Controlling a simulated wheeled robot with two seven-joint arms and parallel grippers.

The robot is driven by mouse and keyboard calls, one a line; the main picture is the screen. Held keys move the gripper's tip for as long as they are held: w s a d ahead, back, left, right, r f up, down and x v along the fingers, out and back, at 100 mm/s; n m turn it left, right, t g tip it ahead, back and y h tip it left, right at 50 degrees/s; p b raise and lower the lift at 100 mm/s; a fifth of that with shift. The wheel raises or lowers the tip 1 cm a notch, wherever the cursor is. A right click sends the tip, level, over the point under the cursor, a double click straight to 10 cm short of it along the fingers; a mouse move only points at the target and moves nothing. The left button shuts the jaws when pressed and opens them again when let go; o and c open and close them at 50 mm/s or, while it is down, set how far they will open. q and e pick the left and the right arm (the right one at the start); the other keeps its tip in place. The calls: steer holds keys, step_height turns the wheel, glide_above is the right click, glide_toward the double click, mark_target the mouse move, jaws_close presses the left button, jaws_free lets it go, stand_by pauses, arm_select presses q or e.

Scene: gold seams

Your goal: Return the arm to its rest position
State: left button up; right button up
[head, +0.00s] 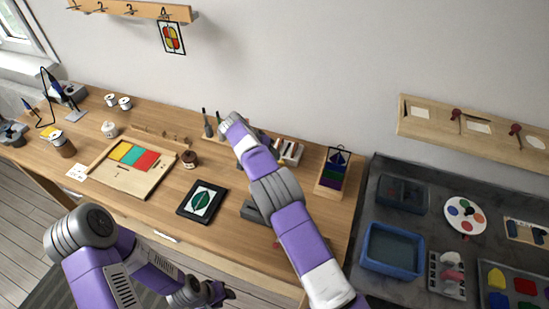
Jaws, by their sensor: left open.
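My left arm comes in at the bottom left, bent, in purple and grey. Its gripper (222,293) is a small dark shape low in the view, in front of the table's front edge. It is open, and I see nothing held in it. My right arm rises from the bottom right and reaches across the wooden table (150,214) toward its back edge. I cannot make out the right gripper's fingers; the arm covers part of the table's middle.
A wooden tray (122,181) with coloured tiles and a black-framed leaf picture (202,201) lie on the table. A dark jar (189,159) stands between them. A small stand (333,172) is at the right. A grey bench with a blue tub (392,250) adjoins on the right.

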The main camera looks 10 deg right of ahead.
steer(key=shift+a+r, duration=0.15)
steer(key=shift+r, duration=0.1)
stand_by(0.3)
